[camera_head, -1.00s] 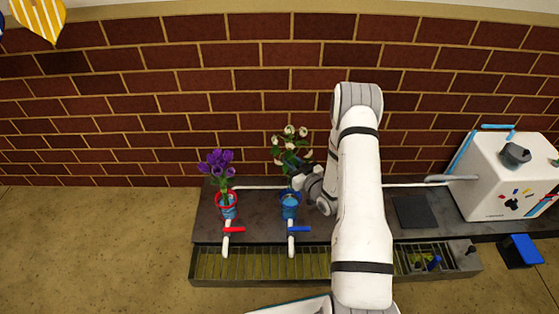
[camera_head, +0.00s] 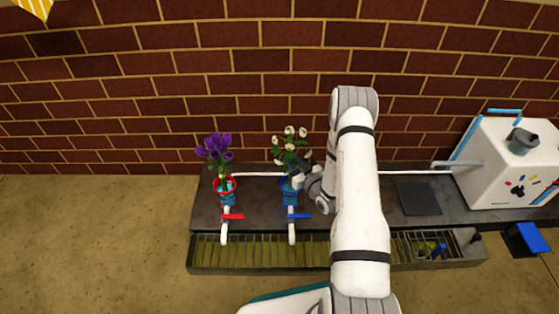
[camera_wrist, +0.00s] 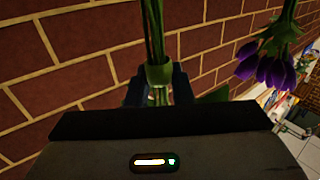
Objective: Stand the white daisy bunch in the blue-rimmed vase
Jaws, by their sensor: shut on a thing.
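The white daisy bunch (camera_head: 289,149) stands roughly upright above the blue-rimmed vase (camera_head: 291,198) in the head view. My gripper (camera_head: 300,181) is at the vase's rim, on its right side, and partly hides the rim and the lower stems. In the wrist view my gripper (camera_wrist: 159,86) is shut on the green band of the bunch's stems (camera_wrist: 153,35). The stem ends run out of that picture, so I cannot tell how far they reach into the vase.
A red-rimmed vase (camera_head: 225,187) with purple flowers (camera_head: 216,147) stands to the left. Red (camera_head: 233,216) and blue (camera_head: 300,215) tap handles are in front of the vases. A dark mat (camera_head: 418,198) and a white machine (camera_head: 505,165) are to the right. The brick wall is close behind.

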